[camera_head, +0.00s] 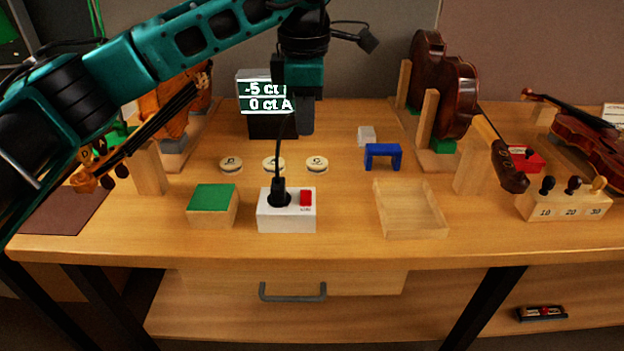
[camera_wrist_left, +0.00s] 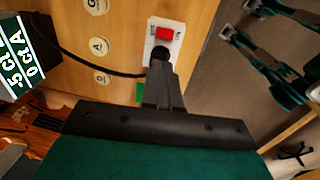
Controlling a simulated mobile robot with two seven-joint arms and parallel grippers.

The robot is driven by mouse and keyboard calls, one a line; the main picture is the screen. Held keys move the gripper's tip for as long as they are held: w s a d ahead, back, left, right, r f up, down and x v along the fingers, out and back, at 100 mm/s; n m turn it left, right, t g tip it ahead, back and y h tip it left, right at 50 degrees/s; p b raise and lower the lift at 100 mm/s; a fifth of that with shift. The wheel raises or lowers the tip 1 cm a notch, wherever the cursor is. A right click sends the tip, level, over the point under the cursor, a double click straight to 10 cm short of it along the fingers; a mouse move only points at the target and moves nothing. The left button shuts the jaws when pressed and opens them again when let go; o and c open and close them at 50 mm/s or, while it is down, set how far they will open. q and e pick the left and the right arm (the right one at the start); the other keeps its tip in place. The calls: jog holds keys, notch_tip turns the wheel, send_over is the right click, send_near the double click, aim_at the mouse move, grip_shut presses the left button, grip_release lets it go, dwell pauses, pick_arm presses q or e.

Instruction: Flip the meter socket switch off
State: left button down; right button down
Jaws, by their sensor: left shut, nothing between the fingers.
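The meter socket (camera_head: 265,222) is a white box near the front of the bench, with a red switch (camera_head: 306,198) on its right and a black plug (camera_head: 279,195) in its left. In the left wrist view the red switch (camera_wrist_left: 166,33) shows just beyond my fingertips, with the plug (camera_wrist_left: 160,54) partly hidden by them. My left gripper (camera_head: 306,131) is shut and empty, pointing down above and behind the socket, apart from it. Its shut fingers (camera_wrist_left: 161,72) also show in the left wrist view. My right gripper is not seen.
A black cord (camera_head: 277,150) rises from the plug. A lit display (camera_head: 265,97) stands behind. A green-topped block (camera_head: 213,198) is left of the socket, a shallow wooden tray (camera_head: 412,232) right. Round labelled discs (camera_head: 274,164) and a blue bridge-shaped piece (camera_head: 383,149) lie behind.

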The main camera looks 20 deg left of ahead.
aim_at(307, 193)
pick_arm(q)
jog(key=shift+f, duration=0.1)
jog(key=f, duration=0.4)
jog(key=w+f, duration=0.1)
jog(key=f, duration=0.9)
jog(key=shift+w+a, duration=0.2)
jog(key=shift+w, duration=0.1)
